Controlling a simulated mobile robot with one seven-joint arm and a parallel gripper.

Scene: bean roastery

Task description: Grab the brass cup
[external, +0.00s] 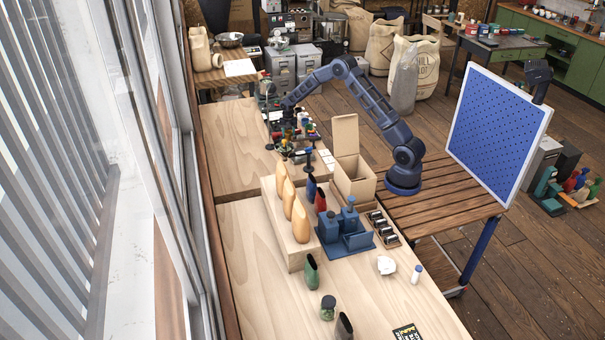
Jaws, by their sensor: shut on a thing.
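My gripper (287,132) is at the end of my dark blue arm, low over a cluster of small items at the far part of the wooden workbench (232,148). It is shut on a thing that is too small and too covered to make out. I cannot pick out the brass cup for certain among the small dark, red, yellow and green items around the gripper.
An open cardboard box (354,178) stands right of the cluster. A window runs along the left.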

